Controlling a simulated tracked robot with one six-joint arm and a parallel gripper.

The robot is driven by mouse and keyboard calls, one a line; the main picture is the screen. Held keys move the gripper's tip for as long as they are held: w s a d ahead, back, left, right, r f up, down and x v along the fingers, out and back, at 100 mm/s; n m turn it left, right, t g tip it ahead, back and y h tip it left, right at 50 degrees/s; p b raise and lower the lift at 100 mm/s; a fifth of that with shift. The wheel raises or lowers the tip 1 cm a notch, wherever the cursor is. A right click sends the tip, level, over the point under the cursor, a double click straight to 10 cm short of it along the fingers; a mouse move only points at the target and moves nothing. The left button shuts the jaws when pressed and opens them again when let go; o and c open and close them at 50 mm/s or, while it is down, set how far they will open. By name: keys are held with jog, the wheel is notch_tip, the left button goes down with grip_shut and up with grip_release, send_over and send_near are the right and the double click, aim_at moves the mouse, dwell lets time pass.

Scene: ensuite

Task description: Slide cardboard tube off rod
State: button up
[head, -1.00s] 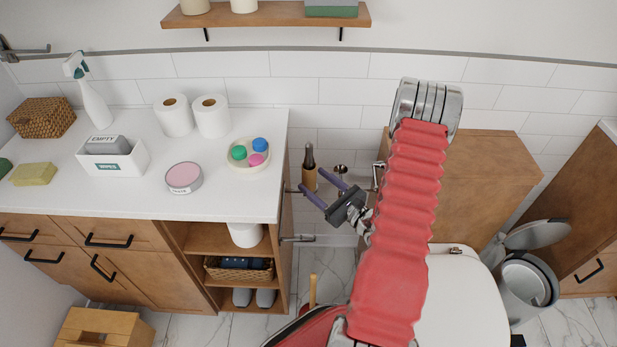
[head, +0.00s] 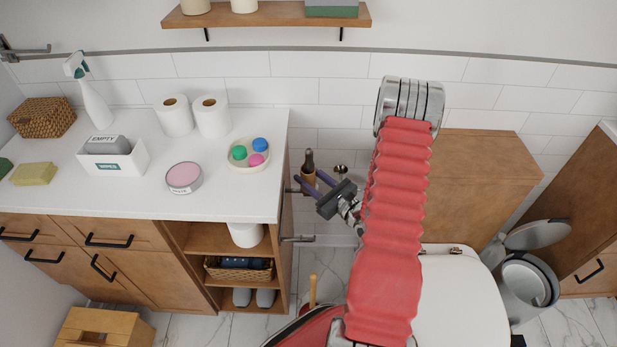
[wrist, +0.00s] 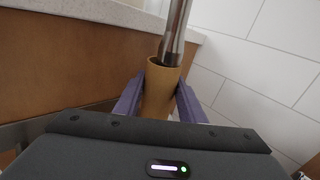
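The cardboard tube (wrist: 160,92) is tan and open at its upper end. It stands around the metal rod (wrist: 174,38), which comes out of its top in the wrist view. In the head view the tube (head: 308,184) is beside the counter's right end, with a dark rod end (head: 309,160) above it. My gripper (wrist: 161,84) has its two purple fingers on either side of the tube, and they look flush against it. My gripper (head: 309,177) partly covers the tube in the head view. The tube's lower end is hidden.
The counter (head: 230,203) with its wooden cabinet stands close on the left. A metal bar (head: 297,239) juts from its side below the gripper. The tiled wall (head: 335,135) is behind. The toilet (head: 462,300) is to the right.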

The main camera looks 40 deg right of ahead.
jog(key=shift+a, duration=0.1)
jog(key=c, duration=0.5)
jog(key=shift+s+a+r, duration=0.3)
jog(key=shift+s+r, duration=0.1)
jog(key=shift+r, duration=3.3)
jog(key=shift+s+a+r, duration=0.25)
jog(key=shift+s+r, duration=0.15)
jog(key=shift+r, duration=3.35)
jog(key=shift+s+a+r, duration=0.3)
jog(key=shift+s+r, duration=0.1)
jog(key=shift+r, duration=3.3)
